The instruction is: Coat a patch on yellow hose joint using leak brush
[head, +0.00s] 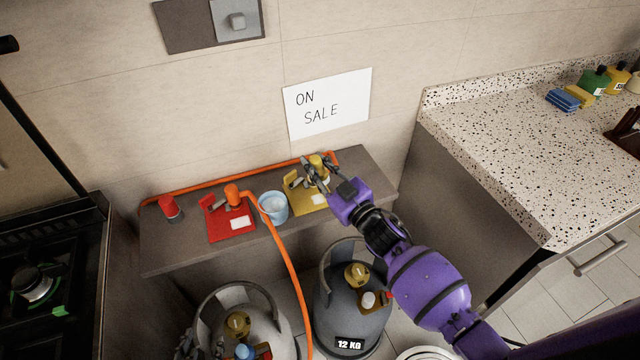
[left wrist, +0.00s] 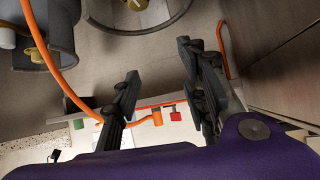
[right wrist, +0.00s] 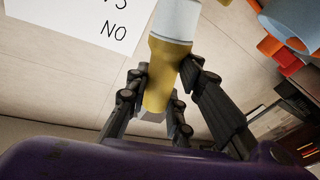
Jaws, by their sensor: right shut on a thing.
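My right gripper (head: 318,176) is above the yellow board (head: 298,203) on the shelf. It is shut on a yellow-handled thing with a whitish end, seemingly the leak brush (head: 316,161). In the right wrist view the brush (right wrist: 158,90) is between the fingers, its pale end (right wrist: 176,18) away from the palm. The yellow board carries a grey metal fitting (head: 291,181). The gripper covers part of the board, so I cannot make out the yellow joint or any contact. My left gripper (left wrist: 160,65) is open and empty, low by the light grey gas cylinder (head: 270,312).
A light blue cup (head: 273,207) stands between the yellow board and a red board (head: 230,225) with an orange joint (head: 232,194). An orange hose (head: 283,248) hangs over the shelf front. A red container (head: 170,208) is at left; a dark gas cylinder (head: 330,310) stands below.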

